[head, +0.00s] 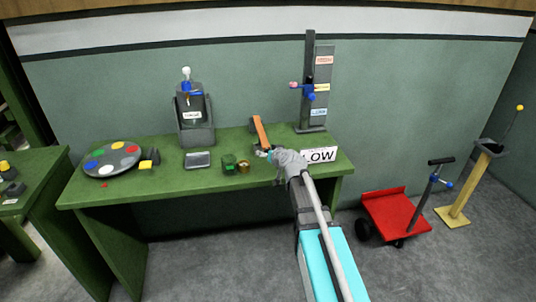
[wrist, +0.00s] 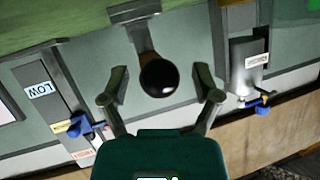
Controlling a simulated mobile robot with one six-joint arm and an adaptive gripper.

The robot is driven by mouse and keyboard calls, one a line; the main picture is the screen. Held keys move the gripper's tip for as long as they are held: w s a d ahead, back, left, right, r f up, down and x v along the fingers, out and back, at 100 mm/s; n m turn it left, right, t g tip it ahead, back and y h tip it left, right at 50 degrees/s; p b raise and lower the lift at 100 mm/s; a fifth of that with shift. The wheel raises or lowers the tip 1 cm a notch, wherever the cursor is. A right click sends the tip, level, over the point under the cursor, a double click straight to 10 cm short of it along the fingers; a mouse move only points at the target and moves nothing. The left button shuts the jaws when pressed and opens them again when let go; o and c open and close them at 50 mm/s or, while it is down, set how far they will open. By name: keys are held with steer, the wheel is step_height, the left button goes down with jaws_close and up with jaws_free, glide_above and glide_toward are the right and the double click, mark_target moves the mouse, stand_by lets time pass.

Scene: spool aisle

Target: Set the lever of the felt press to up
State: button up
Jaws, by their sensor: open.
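In the wrist view a dark round knob (wrist: 158,77) sits at the end of a grey lever arm (wrist: 141,35). My gripper (wrist: 159,98) is open, with one finger on each side of the knob and a visible gap on both sides. I cannot tell how deep the knob lies between the fingers. In the head view my gripper (head: 270,155) is over the right part of the green bench, at the near end of an orange bar (head: 261,132). My gripper hides what is just below it. No readable label names the felt press.
On the green bench (head: 222,190) stand a grey machine with a white knob (head: 195,115), a disc with coloured spots (head: 111,160) and a tall labelled post (head: 311,85) with a blue clamp. A red cart (head: 395,212) is on the floor at right.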

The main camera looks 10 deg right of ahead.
jaws_close()
steer(key=shift+d+r+p, duration=0.15)
steer(key=shift+r+p, duration=0.1)
steer(key=shift+p, duration=0.05)
